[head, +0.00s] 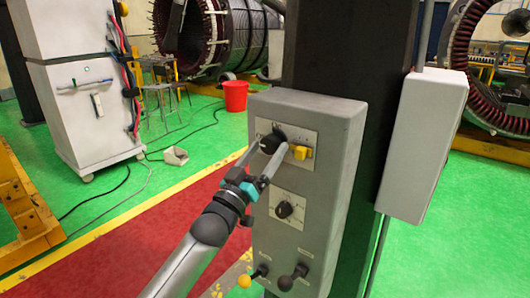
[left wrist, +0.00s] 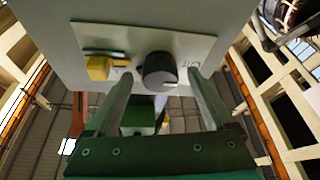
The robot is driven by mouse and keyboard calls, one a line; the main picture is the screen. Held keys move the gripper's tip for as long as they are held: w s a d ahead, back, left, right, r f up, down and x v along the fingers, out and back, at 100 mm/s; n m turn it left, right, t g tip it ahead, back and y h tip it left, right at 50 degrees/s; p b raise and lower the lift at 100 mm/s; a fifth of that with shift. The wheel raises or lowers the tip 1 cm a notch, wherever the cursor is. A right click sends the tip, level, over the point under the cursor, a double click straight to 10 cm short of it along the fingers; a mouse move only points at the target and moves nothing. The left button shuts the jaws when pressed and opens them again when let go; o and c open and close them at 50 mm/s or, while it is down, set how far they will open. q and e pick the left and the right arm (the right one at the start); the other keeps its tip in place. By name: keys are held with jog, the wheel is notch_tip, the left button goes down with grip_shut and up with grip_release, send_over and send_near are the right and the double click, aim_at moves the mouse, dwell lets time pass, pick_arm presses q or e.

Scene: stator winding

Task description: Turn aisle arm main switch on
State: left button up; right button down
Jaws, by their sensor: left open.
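A grey switch box (head: 268,220) is mounted on a dark column. Its upper plate carries a black rotary knob (head: 269,143) and a yellow tab (head: 301,152) to the right of it. My left gripper (head: 273,150) is open, with its two fingers reaching up to the upper plate, one on each side of the black knob. In the left wrist view the knob (left wrist: 159,72) sits between the spread fingertips (left wrist: 159,78), with gaps visible on both sides. The yellow tab (left wrist: 98,68) is outside the fingers. Small lettering beside the knob is too blurred to read. My right gripper is not in view.
A second rotary knob (head: 284,210) is lower on the box. Below it are a yellow-ended lever (head: 245,281) and a dark-ended lever (head: 286,282). A smaller grey box (head: 425,145) is on the column's right. A red bucket (head: 235,95) stands behind on the green floor.

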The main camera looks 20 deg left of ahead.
pick_arm(q)
jog(key=c, duration=1.4)
